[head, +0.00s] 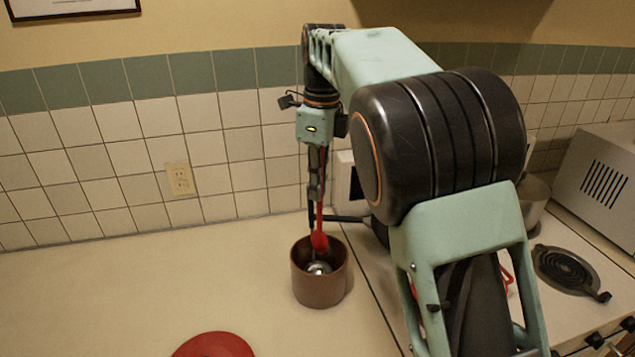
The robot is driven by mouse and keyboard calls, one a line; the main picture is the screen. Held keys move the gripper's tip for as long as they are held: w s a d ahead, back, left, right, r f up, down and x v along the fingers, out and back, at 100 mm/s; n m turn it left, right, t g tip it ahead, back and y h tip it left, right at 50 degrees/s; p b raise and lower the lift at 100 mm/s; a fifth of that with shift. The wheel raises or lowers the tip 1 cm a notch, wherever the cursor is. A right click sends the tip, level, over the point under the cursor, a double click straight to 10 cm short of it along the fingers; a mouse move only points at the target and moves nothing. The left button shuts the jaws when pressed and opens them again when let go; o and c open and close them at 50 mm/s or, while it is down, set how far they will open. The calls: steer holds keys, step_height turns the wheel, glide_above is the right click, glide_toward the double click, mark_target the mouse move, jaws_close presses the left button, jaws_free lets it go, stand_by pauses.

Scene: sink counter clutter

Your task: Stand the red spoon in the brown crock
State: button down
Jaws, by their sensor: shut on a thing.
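The brown crock (304,280) stands upright on the counter, left of the stove edge. My gripper (316,196) is above it, pointing down, shut on the red spoon (319,241). The spoon hangs nearly upright with its wide red end down, over the crock's mouth. That end appears at or just inside the rim; I cannot tell how deep it is. A shiny metal thing (318,268) shows inside the crock below the spoon. The gripper's fingers are small and partly merge with a dark upright shape beside the spoon.
A red round dish (213,346) lies at the front edge of the picture. A coil burner (566,268), a metal pot (536,200) and a vented metal appliance (598,178) are at right. The counter left of the crock is clear. My arm hides part of the stove.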

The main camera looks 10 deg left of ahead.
steer(key=shift+f+b, duration=1.8)
steer(key=shift+f, duration=1.65)
steer(key=c, duration=1.9)
jaws_free()
steer(key=shift+c, duration=0.2)
steer(key=shift+r, duration=0.1)
step_height(320, 180, up, 12)
steer(key=shift+d, duration=0.25)
